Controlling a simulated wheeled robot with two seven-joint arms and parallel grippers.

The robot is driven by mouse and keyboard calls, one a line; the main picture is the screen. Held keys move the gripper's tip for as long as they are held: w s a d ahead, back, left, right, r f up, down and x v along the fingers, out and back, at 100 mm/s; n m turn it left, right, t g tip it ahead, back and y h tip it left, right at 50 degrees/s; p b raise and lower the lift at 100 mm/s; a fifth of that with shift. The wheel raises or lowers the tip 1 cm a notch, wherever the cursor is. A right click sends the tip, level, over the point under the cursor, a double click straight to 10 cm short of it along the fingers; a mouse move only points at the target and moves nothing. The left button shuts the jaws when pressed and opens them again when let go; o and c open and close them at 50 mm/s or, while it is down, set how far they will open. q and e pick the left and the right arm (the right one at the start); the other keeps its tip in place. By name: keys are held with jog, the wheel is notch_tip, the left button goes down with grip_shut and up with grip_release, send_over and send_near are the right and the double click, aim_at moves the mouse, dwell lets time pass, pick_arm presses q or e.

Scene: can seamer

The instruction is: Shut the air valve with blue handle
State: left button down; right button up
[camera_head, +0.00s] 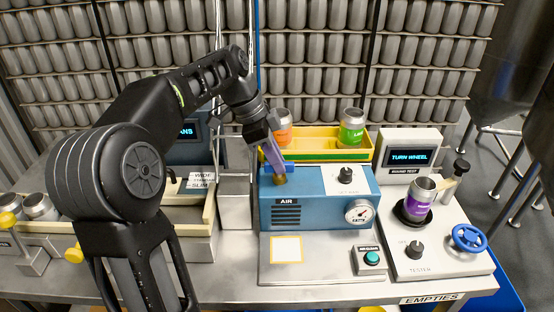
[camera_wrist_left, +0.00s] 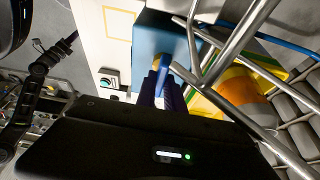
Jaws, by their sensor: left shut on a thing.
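The blue air box (camera_head: 318,212), labelled AIR, stands in the middle of the bench with a gauge (camera_head: 358,211) on its front right. A brass valve fitting (camera_head: 279,180) rises from its top left. My left gripper (camera_head: 274,163) reaches down to this fitting, shut on the valve's blue handle, most of which the fingers hide. In the left wrist view the purple fingers of my left gripper (camera_wrist_left: 161,92) point at the blue box (camera_wrist_left: 158,36), with a sliver of blue between them. The handle's exact angle cannot be told. My right gripper is not in view.
A yellow tray with cans (camera_head: 318,155) stands behind the box. A tester with a blue wheel (camera_head: 469,237) and a purple can (camera_head: 417,203) is at the right. Metal rods (camera_wrist_left: 230,45) pass close to my left gripper. A green button box (camera_head: 370,258) sits in front.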

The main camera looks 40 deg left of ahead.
pick_arm(q)
jog(key=c, duration=1.4)
grip_release()
jog(key=shift+c, duration=0.2)
jog(key=shift+a+r, duration=0.1)
jog(key=shift+s+a+r, duration=0.1)
jog(key=shift+r, duration=0.15)
jog(key=p+v, duration=0.4)
jog(key=v, duration=0.2)
jog(key=shift+r, duration=0.25)
jog(key=shift+s+a+r+p, duration=0.1)
jog(key=shift+r+p, duration=0.2)
jog(key=shift+p, duration=0.2)
jog(key=shift+f, duration=0.1)
